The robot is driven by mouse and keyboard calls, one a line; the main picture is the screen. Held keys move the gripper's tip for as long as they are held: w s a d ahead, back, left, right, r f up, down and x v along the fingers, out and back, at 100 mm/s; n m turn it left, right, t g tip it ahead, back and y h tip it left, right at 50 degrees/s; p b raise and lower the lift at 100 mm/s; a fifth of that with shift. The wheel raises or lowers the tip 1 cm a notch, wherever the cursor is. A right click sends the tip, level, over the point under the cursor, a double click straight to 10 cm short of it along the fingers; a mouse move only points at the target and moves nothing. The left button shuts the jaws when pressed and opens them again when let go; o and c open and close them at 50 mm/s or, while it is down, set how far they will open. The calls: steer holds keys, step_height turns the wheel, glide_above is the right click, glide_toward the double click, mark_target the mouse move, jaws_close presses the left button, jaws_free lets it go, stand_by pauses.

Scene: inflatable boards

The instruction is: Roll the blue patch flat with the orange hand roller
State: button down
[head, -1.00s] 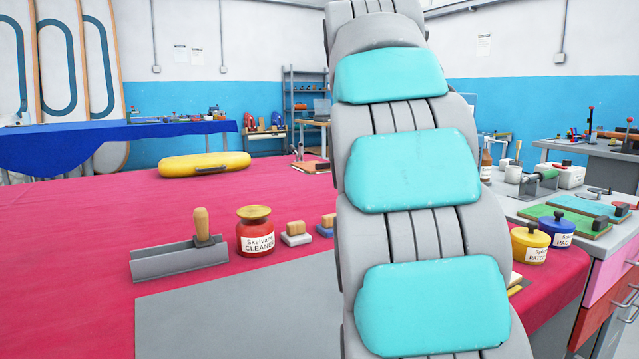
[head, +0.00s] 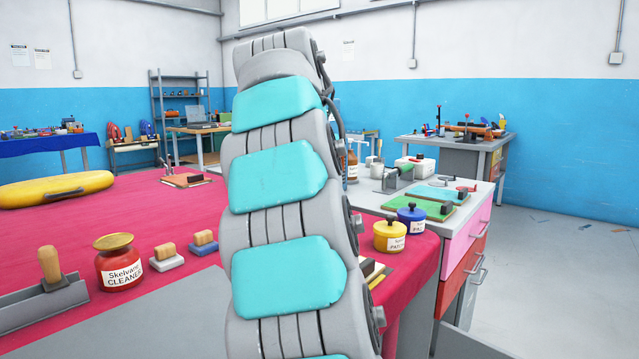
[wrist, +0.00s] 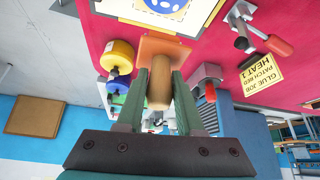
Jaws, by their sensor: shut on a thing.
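In the wrist view my gripper (wrist: 160,82) is shut on the pale wooden handle of an orange tool (wrist: 164,48), which looks like the hand roller. Its orange part lies just beyond the fingertips; I cannot make out a roller drum. A round blue patch (wrist: 165,5) with pale spots sits on a white, yellow-edged piece at the top edge, partly cut off. The orange tool appears close to that piece; I cannot tell whether they touch. In the head view my own arm hides the gripper, tool and patch.
The red-covered table (head: 130,215) bears a cleaner jar (head: 118,265), sanding blocks (head: 165,257), a yellow pot (head: 390,235) and a blue pot (head: 411,218). A red-handled tool (wrist: 277,45) and a yellow sign (wrist: 262,80) lie near the patch. Open floor (head: 560,280) shows at right.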

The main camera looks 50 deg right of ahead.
steer(key=shift+f, duration=2.85)
steer(key=shift+f, duration=0.75)
steer(key=shift+a, duration=0.1)
